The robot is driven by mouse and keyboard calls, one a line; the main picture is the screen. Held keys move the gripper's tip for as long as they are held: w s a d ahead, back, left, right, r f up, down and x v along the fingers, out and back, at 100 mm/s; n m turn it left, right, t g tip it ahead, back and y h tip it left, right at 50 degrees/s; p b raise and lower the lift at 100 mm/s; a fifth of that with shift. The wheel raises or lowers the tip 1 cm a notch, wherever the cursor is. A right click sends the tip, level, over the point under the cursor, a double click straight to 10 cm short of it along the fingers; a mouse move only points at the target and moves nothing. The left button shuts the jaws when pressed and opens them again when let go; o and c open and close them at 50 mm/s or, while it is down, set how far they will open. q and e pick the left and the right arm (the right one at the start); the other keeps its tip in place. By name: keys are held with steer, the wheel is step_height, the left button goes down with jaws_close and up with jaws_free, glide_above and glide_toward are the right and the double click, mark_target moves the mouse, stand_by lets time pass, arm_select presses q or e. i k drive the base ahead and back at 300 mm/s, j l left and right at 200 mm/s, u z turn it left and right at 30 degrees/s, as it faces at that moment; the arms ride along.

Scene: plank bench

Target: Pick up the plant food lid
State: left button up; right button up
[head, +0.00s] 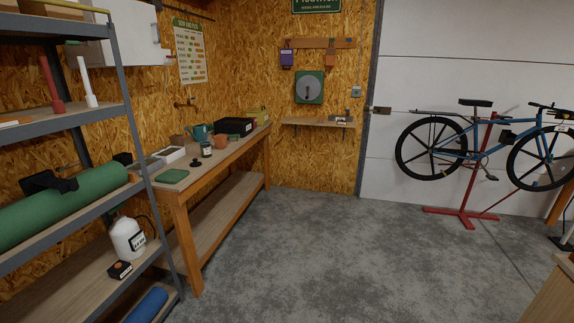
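I cannot pick out the plant food lid for certain at this distance. A small dark jar with a white label (206,149) stands upright on the plank bench (207,168), and its top looks dark. I cannot read its label or tell whether it is the plant food. A flat green piece (173,176) lies at the near end of the bench. Neither of my grippers is in view.
The bench also holds a white tray (169,154), a terracotta pot (221,141), a teal watering can (199,132) and a black crate (236,126). A metal shelf rack (122,95) stands close on the left. The concrete floor (330,255) is clear ahead; a bicycle (478,140) stands right.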

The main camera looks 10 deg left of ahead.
mark_target(195, 163)
steer(key=i+u, duration=0.25)
steer(key=i, duration=0.15)
steer(key=i+u, duration=0.25)
steer(key=i, duration=0.15)
steer(key=i+u, duration=0.35)
steer(key=i, duration=0.15)
steer(key=i+u, duration=0.3)
steer(key=i, duration=0.2)
steer(key=i+l+u, duration=0.15)
steer(key=i+u, duration=0.2)
steer(key=i, duration=0.9)
